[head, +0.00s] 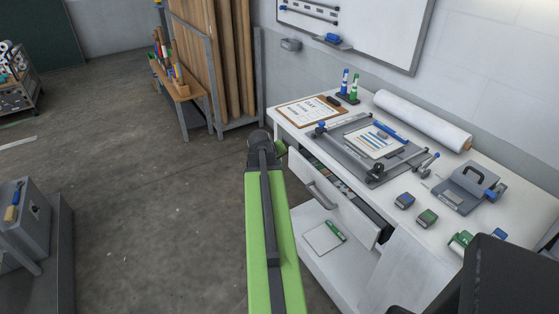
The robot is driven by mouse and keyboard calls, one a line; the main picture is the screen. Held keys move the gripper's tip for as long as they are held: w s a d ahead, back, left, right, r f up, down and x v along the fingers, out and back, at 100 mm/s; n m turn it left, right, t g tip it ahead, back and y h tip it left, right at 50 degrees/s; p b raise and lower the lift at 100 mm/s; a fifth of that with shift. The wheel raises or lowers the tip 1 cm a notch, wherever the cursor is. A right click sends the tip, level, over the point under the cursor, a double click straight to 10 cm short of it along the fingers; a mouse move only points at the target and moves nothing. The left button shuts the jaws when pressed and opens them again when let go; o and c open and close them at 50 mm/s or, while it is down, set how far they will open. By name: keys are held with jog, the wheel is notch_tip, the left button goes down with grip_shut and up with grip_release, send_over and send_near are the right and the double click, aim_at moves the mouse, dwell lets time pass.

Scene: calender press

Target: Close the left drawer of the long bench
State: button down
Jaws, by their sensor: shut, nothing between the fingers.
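The long white bench (470,214) stands at the right against the wall. Its left drawer (352,220) is pulled out toward the open floor. Small items show inside it, and a grey bar handle (322,194) is on its front. My green arm rises from the bottom of the picture, to the left of the drawer. Its dark end joint appears near the bench's left corner. My gripper's fingers cannot be made out, and I cannot tell whether any part of my arm touches the drawer.
A calender press (368,166), clipboard (308,112), paper roll (424,120) and several small tools lie on the bench. A lower shelf (348,266) holds a pad (324,237). A rack of boards (213,55) stands behind. Floor at left is open; a grey box (30,232) stands far left.

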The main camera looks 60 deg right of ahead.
jog(key=s+d+n+g, duration=0.1)
jog(key=s+n+g, duration=0.2)
jog(key=s+n, duration=0.3)
jog(key=n+g+h+b, duration=0.8)
jog(key=n+b, duration=0.5)
jog(key=b, duration=1.6)
send_near(306, 175)
jog(key=shift+t+h, duration=0.3)
jog(key=shift+t, duration=0.4)
jog(key=x, duration=0.7)
jog(key=shift+s+a, duration=0.25)
jog(key=shift+s, duration=0.05)
